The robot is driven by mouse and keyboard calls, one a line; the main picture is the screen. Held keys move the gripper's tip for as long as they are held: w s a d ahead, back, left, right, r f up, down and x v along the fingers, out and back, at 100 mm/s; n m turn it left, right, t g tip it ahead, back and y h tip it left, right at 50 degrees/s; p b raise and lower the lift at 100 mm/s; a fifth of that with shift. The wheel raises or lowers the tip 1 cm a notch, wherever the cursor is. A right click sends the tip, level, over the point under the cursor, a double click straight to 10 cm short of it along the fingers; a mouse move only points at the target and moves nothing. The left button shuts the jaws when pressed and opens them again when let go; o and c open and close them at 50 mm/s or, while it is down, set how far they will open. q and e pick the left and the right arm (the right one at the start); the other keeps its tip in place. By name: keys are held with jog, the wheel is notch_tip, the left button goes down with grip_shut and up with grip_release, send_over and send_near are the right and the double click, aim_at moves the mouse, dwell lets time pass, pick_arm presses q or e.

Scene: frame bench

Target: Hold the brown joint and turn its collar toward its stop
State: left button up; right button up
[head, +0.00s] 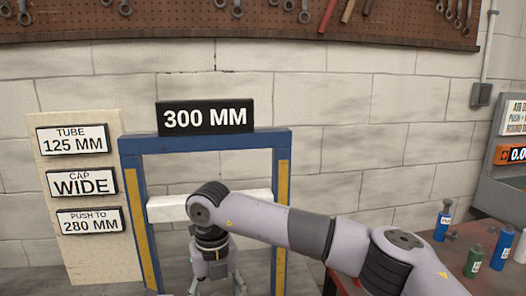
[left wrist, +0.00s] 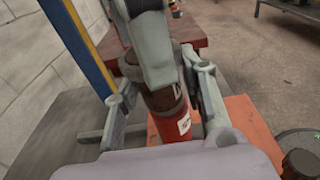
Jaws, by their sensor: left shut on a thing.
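The brown joint (left wrist: 163,97) stands tilted in the left wrist view, above a red tube (left wrist: 172,127) with a white label. My left gripper (left wrist: 166,86) has its grey fingers on either side of the joint and is shut on it. A grey gripper part reaches down from above and covers the joint's top, so the collar and its stop cannot be made out. In the head view my right gripper (head: 217,285) points down in front of the blue frame. Its fingertips are cut off by the lower edge, so its opening is unclear.
The blue frame (head: 129,190) bears a 300 MM sign (head: 205,117) and a white crossbar (head: 167,209). A sign board (head: 80,190) stands left of it. Blue and green bottles (head: 474,262) stand on the red table at right. An orange surface (left wrist: 245,122) lies beside the tube.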

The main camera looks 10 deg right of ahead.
jog(key=m, duration=0.4)
jog(key=shift+m, duration=0.4)
notch_tip(320, 180, up, 17)
jog(key=w+a+m+g+y, duration=0.1)
jog(key=w+m+y, duration=0.1)
jog(key=y, duration=0.8)
jog(key=w+d+r+m+t+y, duration=0.5)
jog(key=d+r+y, duration=0.3)
jog(key=d+r, duration=0.3)
jog(key=shift+w+d+r+m+t+y, duration=0.3)
jog(key=shift+w+d+r+m, duration=0.1)
jog(key=shift+w+d+m, duration=0.25)
